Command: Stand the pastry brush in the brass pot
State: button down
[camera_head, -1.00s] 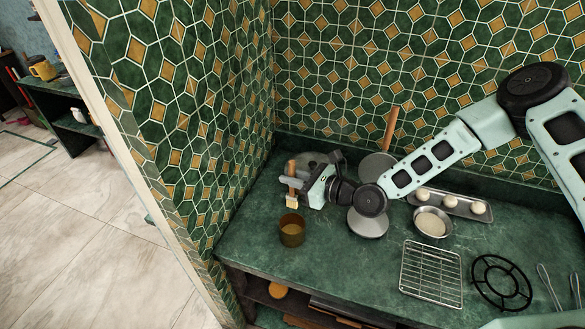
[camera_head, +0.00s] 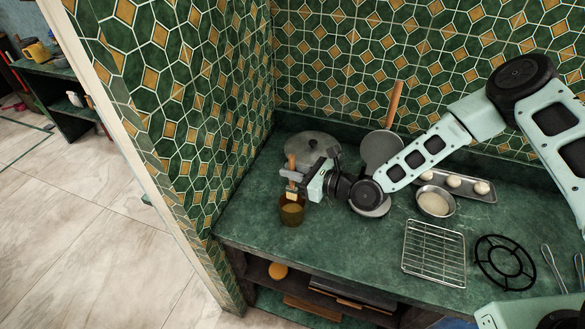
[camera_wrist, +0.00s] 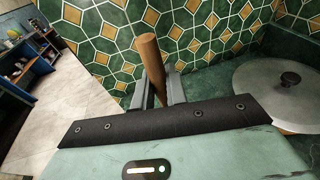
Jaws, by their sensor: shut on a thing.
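The pastry brush has a wooden handle (camera_head: 291,162) and pale bristles (camera_head: 291,194). My gripper (camera_head: 291,176) is shut on the handle and holds the brush about upright, bristles down. The brass pot (camera_head: 291,214) stands on the green counter at the left, directly below the brush. The bristle end shows at the pot's mouth; I cannot tell how far inside it is. In the wrist view the handle (camera_wrist: 151,62) rises between my gripper's fingers (camera_wrist: 160,90); the bristles and the pot are hidden there.
A grey lid (camera_head: 313,146) lies behind my gripper, also in the wrist view (camera_wrist: 270,90). A wooden-handled pan (camera_head: 381,148) leans at the back wall. A wire rack (camera_head: 434,253), a bowl (camera_head: 435,203) and a tray of dough balls (camera_head: 475,196) are right.

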aim_at(296, 189)
jog(key=shift+f+b, duration=2.95)
jog(key=c, duration=1.3)
grip_release()
jog(key=shift+c, duration=0.2)
jog(key=shift+s+d, duration=0.2)
jog(key=shift+d, duration=0.3)
jog(key=b+v, duration=0.5)
jog(key=v, duration=1.1)
jog(key=shift+s+r+b, duration=0.2)
jog(key=shift+b, duration=0.1)
jog(key=shift+d, duration=0.1)
